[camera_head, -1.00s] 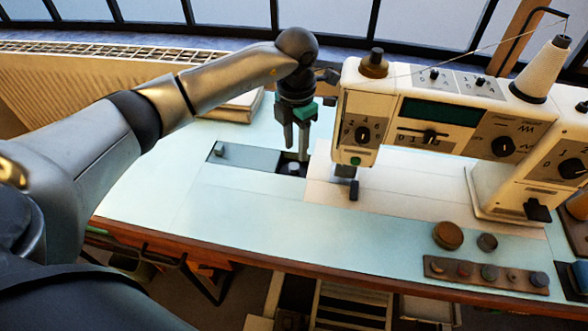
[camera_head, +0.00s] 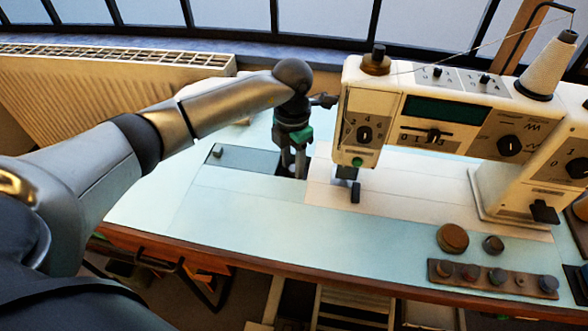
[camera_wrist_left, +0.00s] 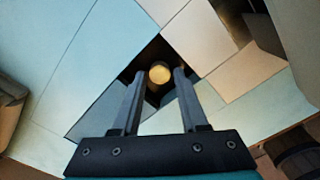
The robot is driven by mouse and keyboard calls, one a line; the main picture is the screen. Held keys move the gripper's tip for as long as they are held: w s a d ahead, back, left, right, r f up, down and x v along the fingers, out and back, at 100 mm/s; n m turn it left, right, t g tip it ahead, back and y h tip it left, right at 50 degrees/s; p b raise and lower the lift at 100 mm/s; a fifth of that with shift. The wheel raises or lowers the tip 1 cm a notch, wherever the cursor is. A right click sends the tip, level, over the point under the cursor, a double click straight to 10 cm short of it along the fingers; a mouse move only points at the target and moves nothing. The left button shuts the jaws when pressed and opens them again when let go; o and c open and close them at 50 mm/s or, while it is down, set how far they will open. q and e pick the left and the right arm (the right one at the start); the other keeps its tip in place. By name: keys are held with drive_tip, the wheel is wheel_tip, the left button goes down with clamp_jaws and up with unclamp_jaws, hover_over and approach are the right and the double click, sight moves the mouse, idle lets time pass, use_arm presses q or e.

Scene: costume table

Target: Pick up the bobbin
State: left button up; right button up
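The bobbin (camera_wrist_left: 160,73) shows in the left wrist view as a small round yellowish disc in a dark square recess (camera_wrist_left: 157,53) in the machine bed. In the head view my gripper hides it. My left gripper (camera_head: 294,174) points down into this recess, just left of the sewing machine (camera_head: 372,128). In the left wrist view its two fingers (camera_wrist_left: 160,72) are apart, with the bobbin between their tips. A small gap seems to show on each side; I cannot tell whether the tips reach down beside it. My right gripper is not in view.
A grey-blue slide plate (camera_head: 245,159) with a small knob lies left of the recess. The machine's needle and foot (camera_head: 355,191) stand close on the right. A brown strip with several round pieces (camera_head: 487,277) lies at the front right. The pale blue table front (camera_head: 230,215) is clear.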

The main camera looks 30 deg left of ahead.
use_arm(q)
clamp_jaws()
drive_tip(key=shift+r, duration=0.1)
idle(0.4)
drive_tip(key=shift+r, duration=0.2)
wheel_tip(320, 180, up, 8)
drive_tip(key=r+p, duration=0.1)
drive_tip(key=p, duration=0.2)
wheel_tip(320, 180, up, 10)
drive_tip(key=r+p, duration=0.1)
drive_tip(key=p, duration=0.1)
hover_over(293, 173)
drive_tip(key=shift+w+a+f, duration=0.2)
drive_tip(key=shift+w+f, duration=0.05)
drive_tip(key=shift+w, duration=0.1)
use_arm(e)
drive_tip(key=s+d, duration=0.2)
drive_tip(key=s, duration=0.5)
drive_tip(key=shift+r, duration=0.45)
